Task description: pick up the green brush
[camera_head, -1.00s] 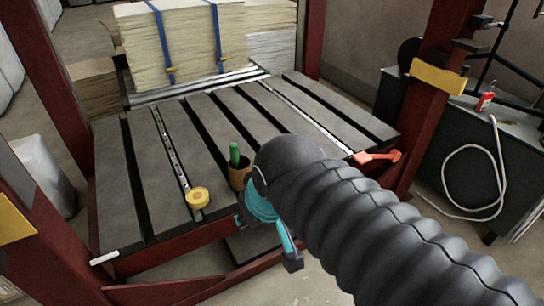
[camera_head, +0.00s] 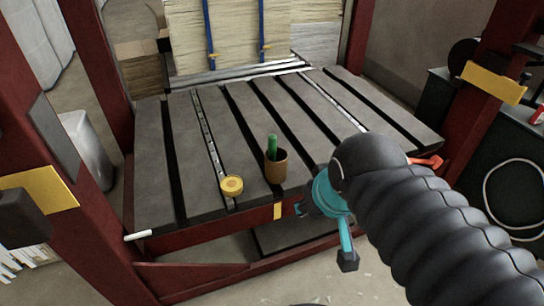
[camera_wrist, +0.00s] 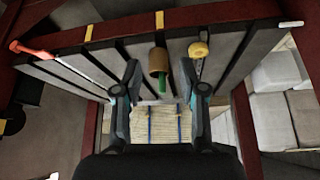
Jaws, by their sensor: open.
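The green brush (camera_head: 272,147) stands upright in a brown cup (camera_head: 276,168) near the front edge of the slotted table; only its green upper part shows. In the wrist view, which appears upside down, the green brush (camera_wrist: 164,79) pokes out of the brown cup (camera_wrist: 157,61), between my open fingers. My gripper (camera_head: 325,235) is open and empty, to the right of the cup and in front of the table edge, apart from the cup. It also shows in the wrist view (camera_wrist: 167,80).
A yellow tape roll (camera_head: 231,186) lies left of the cup. An orange-red tool (camera_head: 427,161) is at the table's right edge and a white stick (camera_head: 138,235) at its front left corner. Strapped stacks (camera_head: 237,35) stand at the back. Red posts flank the table.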

